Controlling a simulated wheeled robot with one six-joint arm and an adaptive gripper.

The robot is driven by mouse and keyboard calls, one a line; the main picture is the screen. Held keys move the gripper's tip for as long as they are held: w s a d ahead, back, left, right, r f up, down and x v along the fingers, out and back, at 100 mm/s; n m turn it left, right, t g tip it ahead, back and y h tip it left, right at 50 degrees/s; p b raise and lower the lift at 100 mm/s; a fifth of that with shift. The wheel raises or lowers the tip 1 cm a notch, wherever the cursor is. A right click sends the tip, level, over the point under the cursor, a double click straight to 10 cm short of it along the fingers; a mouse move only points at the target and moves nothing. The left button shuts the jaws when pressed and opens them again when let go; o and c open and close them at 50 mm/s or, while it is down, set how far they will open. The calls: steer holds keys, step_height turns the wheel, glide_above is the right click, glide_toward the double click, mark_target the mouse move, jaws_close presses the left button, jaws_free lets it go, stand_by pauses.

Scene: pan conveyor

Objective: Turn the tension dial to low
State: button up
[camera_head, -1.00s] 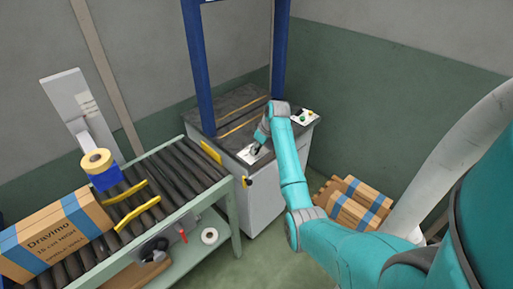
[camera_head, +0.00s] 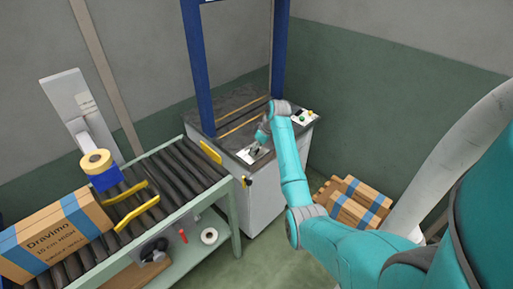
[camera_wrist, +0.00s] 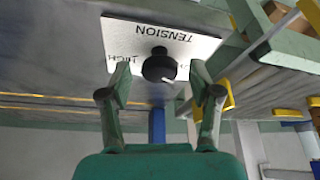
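The tension dial (camera_wrist: 159,66) is a round black knob on a white plate (camera_wrist: 185,46). The plate reads TENSION and HIGH, upside down in the wrist view. The word on the other side of the dial is hidden or unreadable, and I cannot tell the dial's exact setting. My gripper (camera_wrist: 160,84) is open, with one finger on each side of the dial and a gap on both sides. In the head view my gripper (camera_head: 256,147) is at the white plate (camera_head: 246,157) on the machine's front edge, and it hides the dial.
The strapping machine (camera_head: 262,205) has a blue arch (camera_head: 198,70) and a panel with buttons (camera_head: 304,117). A roller conveyor (camera_head: 182,167) with a Dravimo box (camera_head: 52,238) stands left.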

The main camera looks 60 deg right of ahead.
steer(key=v, duration=1.2)
steer(key=shift+s, duration=0.1)
stand_by(0.4)
